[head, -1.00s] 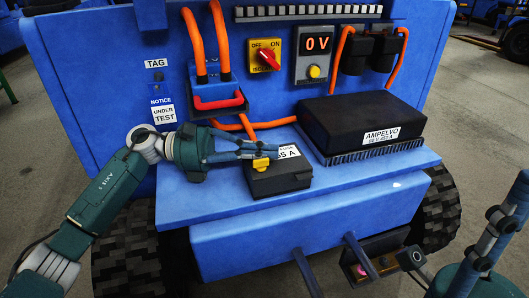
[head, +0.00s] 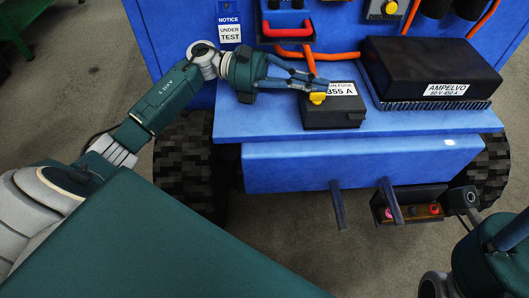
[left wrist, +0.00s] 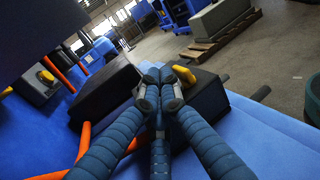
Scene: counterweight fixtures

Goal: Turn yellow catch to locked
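The yellow catch (head: 318,98) sits at the left front of a black fuse box (head: 335,117) labelled 355 A, on the blue shelf. In the left wrist view the catch (left wrist: 184,75) shows just beyond and right of my fingertips, on the box (left wrist: 208,98). My left gripper (head: 324,86) reaches in from the left, its fingertips above and beside the catch. Its fingers (left wrist: 160,90) are drawn together with nothing seen between them; contact with the catch cannot be told. My right gripper (head: 512,236) is partly in view at the lower right edge, cut off.
A large black AMPELVO box (head: 425,72) stands right of the fuse box. An orange cable (head: 315,57) runs behind it. A red handle (head: 287,30) is on the blue panel. Below the shelf are two dark bars (head: 338,205) and a button box (head: 410,210).

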